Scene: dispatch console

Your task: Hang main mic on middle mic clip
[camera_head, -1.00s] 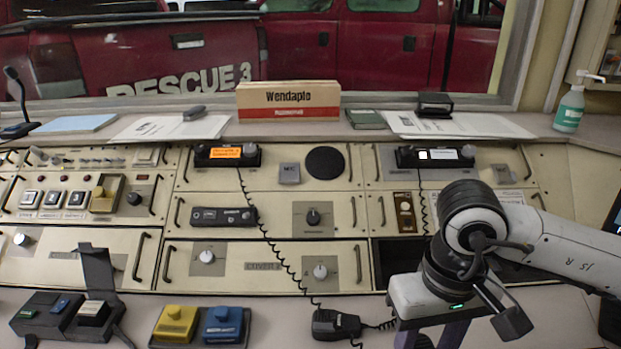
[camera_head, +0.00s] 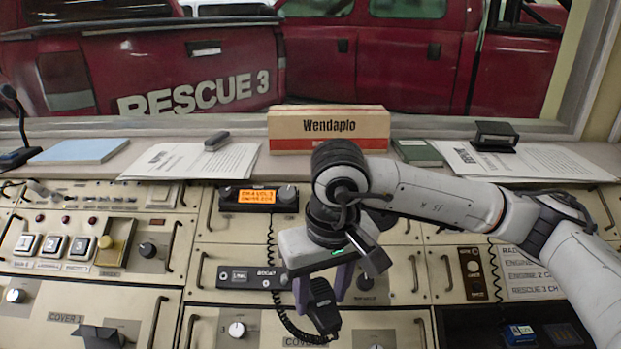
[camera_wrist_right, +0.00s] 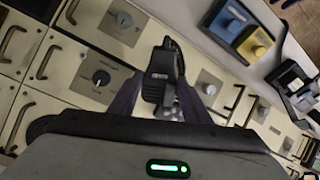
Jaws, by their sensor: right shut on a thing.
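The main mic (camera_head: 324,305) is a black handset with a coiled cord. My right gripper (camera_head: 325,289) is shut on it and holds it in front of the middle of the console. In the right wrist view the mic (camera_wrist_right: 160,80) sits between the purple fingers of my right gripper (camera_wrist_right: 153,100). The cord (camera_head: 272,240) runs up toward the radio with the orange display (camera_head: 257,196). I cannot make out the middle mic clip; my right arm and gripper cover the panel right of that radio. My left gripper is not in view.
Console panels with bar handles and knobs lie around the gripper; one knob (camera_head: 237,329) is low left of the mic. A black control strip (camera_head: 250,278) is just left. A cardboard box (camera_head: 328,129) and papers (camera_head: 190,161) stand on the ledge behind.

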